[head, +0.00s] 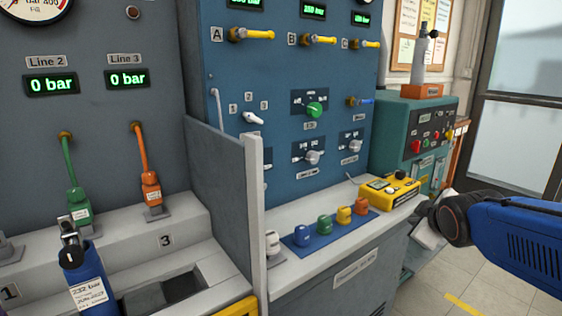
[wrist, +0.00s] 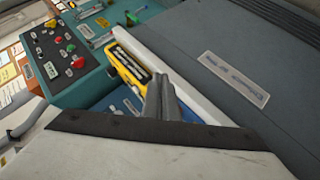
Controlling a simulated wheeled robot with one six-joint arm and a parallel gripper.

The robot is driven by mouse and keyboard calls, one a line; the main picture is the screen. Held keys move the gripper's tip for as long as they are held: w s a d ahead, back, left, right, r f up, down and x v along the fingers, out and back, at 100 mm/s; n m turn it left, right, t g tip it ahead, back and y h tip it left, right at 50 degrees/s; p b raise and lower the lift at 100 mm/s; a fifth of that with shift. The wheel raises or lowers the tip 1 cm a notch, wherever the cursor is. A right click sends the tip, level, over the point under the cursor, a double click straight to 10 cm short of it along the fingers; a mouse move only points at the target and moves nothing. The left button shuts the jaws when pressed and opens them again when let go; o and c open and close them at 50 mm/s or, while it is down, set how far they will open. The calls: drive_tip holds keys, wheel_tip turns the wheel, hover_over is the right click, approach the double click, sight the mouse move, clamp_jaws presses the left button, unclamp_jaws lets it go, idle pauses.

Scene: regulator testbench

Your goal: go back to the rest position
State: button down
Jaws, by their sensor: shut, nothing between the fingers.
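My gripper shows at the bottom middle of the wrist view, where its grey fingers (wrist: 162,98) are together with nothing between them. In the head view my blue arm comes in from the right edge. The pale end of my gripper (head: 428,236) is partly hidden behind the arm's black joint. It is in front of the right end of the bench, near the yellow box (head: 389,190), and looks apart from it. The yellow box also shows beyond the fingers in the wrist view (wrist: 124,72).
A blue rack (head: 315,243) with several coloured caps lies on the bench ledge. A grey divider (head: 225,185) stands left of it. A blue cylinder (head: 85,280) stands at lower left. A teal console (head: 395,115) stands behind the yellow box. Floor (head: 480,270) is open at right.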

drive_tip(key=s+a+f+m+g, duration=0.2)
drive_tip(key=s+f+m, duration=0.1)
drive_tip(key=s, duration=0.4)
drive_tip(key=s+a+f+m+g+y, duration=0.1)
drive_tip(key=s+f+m+g, duration=0.1)
drive_tip(key=s, duration=0.6)
drive_tip(key=s+a+f+m+g, duration=0.2)
drive_tip(key=s+f+m, duration=0.1)
drive_tip(key=s, duration=0.4)
drive_tip(key=shift+s+a+f+m+y, duration=0.3)
drive_tip(key=shift+a+f+m+y, duration=0.1)
drive_tip(key=shift+f, duration=0.35)
